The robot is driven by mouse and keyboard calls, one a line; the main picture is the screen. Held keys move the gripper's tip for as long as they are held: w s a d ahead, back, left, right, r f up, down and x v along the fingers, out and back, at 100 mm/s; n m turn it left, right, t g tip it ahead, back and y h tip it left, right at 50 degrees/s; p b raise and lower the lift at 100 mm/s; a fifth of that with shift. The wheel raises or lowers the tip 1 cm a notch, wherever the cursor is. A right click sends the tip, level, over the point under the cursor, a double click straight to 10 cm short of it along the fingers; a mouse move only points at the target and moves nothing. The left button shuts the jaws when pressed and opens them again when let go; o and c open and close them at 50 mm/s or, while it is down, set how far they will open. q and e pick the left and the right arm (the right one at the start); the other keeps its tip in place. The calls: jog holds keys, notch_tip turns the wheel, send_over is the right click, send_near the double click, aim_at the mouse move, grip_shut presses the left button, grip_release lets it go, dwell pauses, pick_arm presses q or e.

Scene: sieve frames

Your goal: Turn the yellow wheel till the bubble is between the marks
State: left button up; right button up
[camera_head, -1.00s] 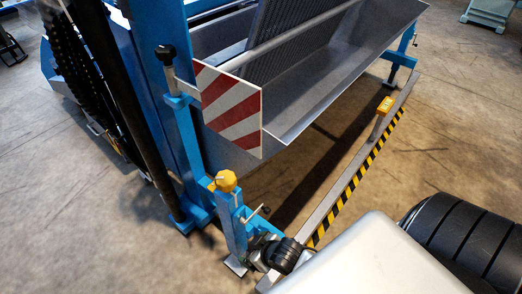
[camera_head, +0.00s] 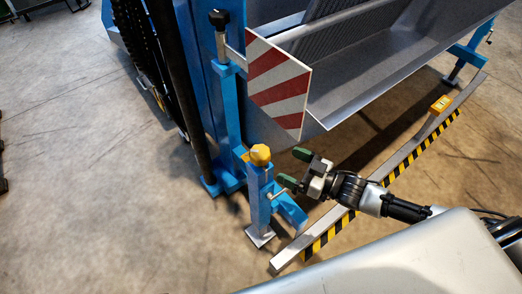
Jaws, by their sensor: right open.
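The yellow wheel (camera_head: 260,155) is a small lobed knob on top of a blue post (camera_head: 261,205). The post stands on a square foot plate. My right gripper (camera_head: 294,168) is open, with two green-tipped fingers pointing left towards the wheel. Its tips are just to the right of the wheel, and a small gap shows between them and it. No bubble or marks can be made out. My left gripper is not in view.
A red-and-white striped panel (camera_head: 280,84) and a black-knobbed handle (camera_head: 219,20) rise behind the wheel. A grey trough (camera_head: 400,65) lies beyond. Open floor lies left.

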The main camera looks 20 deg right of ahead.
aim_at(269, 156)
jog(key=b+x, duration=0.1)
jog(key=x, duration=0.8)
jog(key=shift+w+a, duration=0.25)
jog(key=shift+a, duration=0.05)
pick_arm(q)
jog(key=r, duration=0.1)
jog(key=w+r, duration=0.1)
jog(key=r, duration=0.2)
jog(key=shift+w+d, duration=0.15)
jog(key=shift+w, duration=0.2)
pick_arm(e)
jog(key=c, duration=0.9)
